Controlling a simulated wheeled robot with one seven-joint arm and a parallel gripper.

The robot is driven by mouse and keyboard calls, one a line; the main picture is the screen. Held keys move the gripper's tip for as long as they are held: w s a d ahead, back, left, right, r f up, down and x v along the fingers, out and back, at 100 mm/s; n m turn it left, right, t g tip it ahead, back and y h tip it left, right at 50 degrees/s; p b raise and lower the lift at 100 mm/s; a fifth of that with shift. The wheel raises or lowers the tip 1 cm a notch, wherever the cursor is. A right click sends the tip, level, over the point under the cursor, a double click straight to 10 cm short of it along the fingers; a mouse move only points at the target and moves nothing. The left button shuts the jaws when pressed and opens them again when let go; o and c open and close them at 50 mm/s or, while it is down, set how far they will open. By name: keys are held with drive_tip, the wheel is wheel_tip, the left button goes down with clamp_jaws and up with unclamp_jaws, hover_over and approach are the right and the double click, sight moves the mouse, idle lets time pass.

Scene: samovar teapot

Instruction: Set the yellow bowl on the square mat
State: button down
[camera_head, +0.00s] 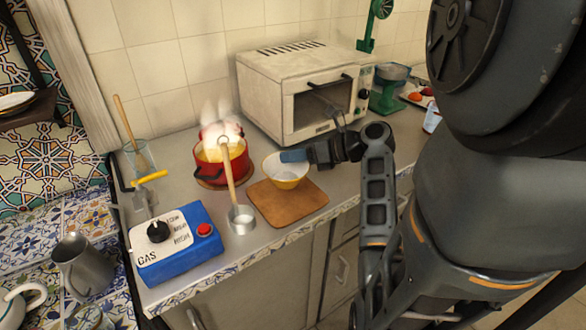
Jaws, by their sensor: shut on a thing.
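The yellow bowl (287,177), yellow outside and pale inside, is over the back right part of the brown square mat (285,204) on the counter. My gripper (294,156) comes in from the right and is shut on the bowl's rim at its back right side. The bowl looks about upright. I cannot tell whether its base touches the mat or is a little above it. The front and left parts of the mat are bare.
A steaming red pot (207,168) stands left of the bowl. A metal ladle (240,217) with a wooden handle is left of the mat. A blue gas box (178,244) sits at the front left. A toaster oven (300,95) stands behind.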

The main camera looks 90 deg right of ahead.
sight(293, 169)
drive_tip(key=shift+a+f, duration=0.1)
drive_tip(key=shift+f, duration=1.95)
drive_tip(key=c, duration=1.1)
unclamp_jaws()
drive_tip(key=shift+o, duration=0.2)
drive_tip(key=v, duration=1.2)
